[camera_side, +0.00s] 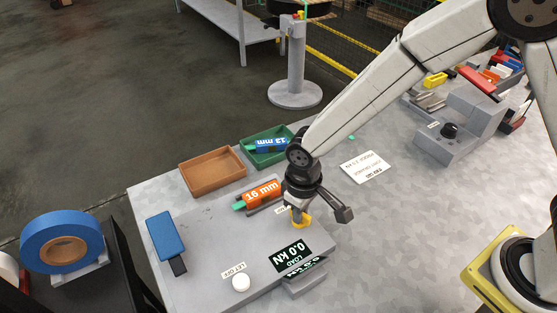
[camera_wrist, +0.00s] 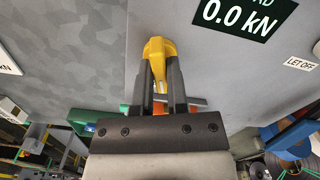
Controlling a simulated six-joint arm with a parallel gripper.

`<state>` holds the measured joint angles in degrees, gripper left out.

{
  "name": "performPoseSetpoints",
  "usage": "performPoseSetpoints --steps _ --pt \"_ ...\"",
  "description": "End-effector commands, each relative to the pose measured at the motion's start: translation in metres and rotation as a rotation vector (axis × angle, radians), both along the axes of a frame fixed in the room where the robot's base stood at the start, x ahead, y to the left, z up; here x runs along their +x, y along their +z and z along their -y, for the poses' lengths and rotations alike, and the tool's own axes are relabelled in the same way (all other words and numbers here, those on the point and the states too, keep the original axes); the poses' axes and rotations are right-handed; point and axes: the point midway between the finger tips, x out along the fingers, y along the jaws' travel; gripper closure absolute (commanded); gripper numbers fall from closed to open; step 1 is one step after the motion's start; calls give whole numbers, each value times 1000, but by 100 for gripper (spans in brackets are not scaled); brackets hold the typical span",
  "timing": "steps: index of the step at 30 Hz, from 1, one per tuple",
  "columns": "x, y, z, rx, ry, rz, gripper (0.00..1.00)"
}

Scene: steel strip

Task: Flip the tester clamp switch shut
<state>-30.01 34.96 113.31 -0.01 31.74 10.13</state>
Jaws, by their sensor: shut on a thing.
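The tester (camera_side: 215,245) is a grey flat-topped unit on the bench. Its display (camera_side: 293,256) reads LOAD 0.0 kN, and the display also shows in the wrist view (camera_wrist: 243,14). My gripper (camera_side: 298,213) points down at the tester's right side. In the wrist view my gripper (camera_wrist: 158,68) is shut on a yellow lever (camera_wrist: 160,47), which looks like the clamp switch. The lever's yellow foot (camera_side: 303,223) shows below my fingers in the side view. My fingers hide part of the lever, and its exact angle is hard to tell.
An orange 16 mm piece (camera_side: 262,192) lies just left of my gripper. A white LET OFF button (camera_side: 241,282) and a blue-handled tool (camera_side: 165,236) sit nearer the front. Behind are a brown tray (camera_side: 212,186) and a green tray (camera_side: 262,161).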

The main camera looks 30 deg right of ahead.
Motion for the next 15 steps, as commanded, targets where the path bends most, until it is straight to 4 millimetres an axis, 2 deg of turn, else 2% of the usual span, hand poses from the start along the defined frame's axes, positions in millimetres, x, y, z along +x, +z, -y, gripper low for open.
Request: performPoseSetpoints --steps 13,14,15 --pt "1 1 0 1 -17 1 100" --pt "1 1 0 1 -17 1 76" --pt "1 1 0 1 -16 1 63"
